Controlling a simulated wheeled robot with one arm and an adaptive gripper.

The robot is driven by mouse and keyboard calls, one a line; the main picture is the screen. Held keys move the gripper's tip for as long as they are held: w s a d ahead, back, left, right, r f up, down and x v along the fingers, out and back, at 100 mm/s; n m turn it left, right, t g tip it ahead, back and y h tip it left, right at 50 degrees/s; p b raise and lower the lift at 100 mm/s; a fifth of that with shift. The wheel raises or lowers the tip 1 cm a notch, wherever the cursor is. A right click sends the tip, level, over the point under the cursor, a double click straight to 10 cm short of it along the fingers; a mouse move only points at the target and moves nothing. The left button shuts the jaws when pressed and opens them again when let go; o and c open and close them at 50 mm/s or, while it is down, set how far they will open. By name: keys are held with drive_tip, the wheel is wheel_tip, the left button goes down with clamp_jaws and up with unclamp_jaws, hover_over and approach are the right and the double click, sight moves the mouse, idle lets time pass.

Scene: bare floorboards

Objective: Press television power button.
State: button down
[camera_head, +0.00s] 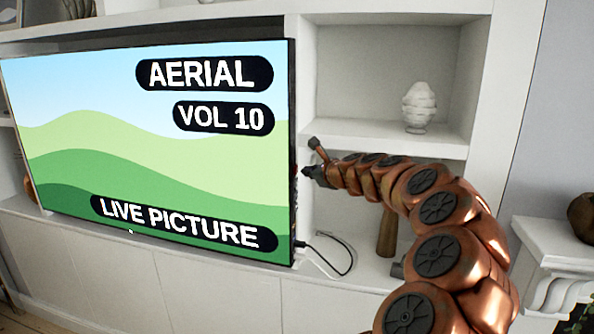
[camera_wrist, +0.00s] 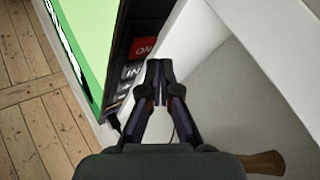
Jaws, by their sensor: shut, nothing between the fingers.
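The television (camera_head: 150,150) stands in a white shelf unit, its screen lit with green hills and the words "AERIAL", "VOL 10" and "LIVE PICTURE". In the wrist view, its dark side edge carries a red button marked "ON" (camera_wrist: 144,47), with a dark button marked "IN" (camera_wrist: 132,71) below it. My gripper (camera_wrist: 159,66) is shut and empty, its tips beside the red button's lower right corner. I cannot tell whether they touch it. In the head view my gripper (camera_head: 308,171) is at the television's right edge, and the buttons are hidden there.
A white ornament (camera_head: 419,105) stands on the shelf right of the television. A brown wooden object (camera_head: 387,232) stands in the compartment below, behind my arm. A black cable (camera_head: 345,262) loops from the television's lower right corner. Shelf walls enclose this space.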

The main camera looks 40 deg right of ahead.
idle(0.3)
drive_tip(key=s+d, duration=0.2)
drive_tip(key=s, duration=0.2)
drive_tip(key=shift+s+d, duration=0.1)
drive_tip(key=shift+d, duration=0.3)
idle(1.6)
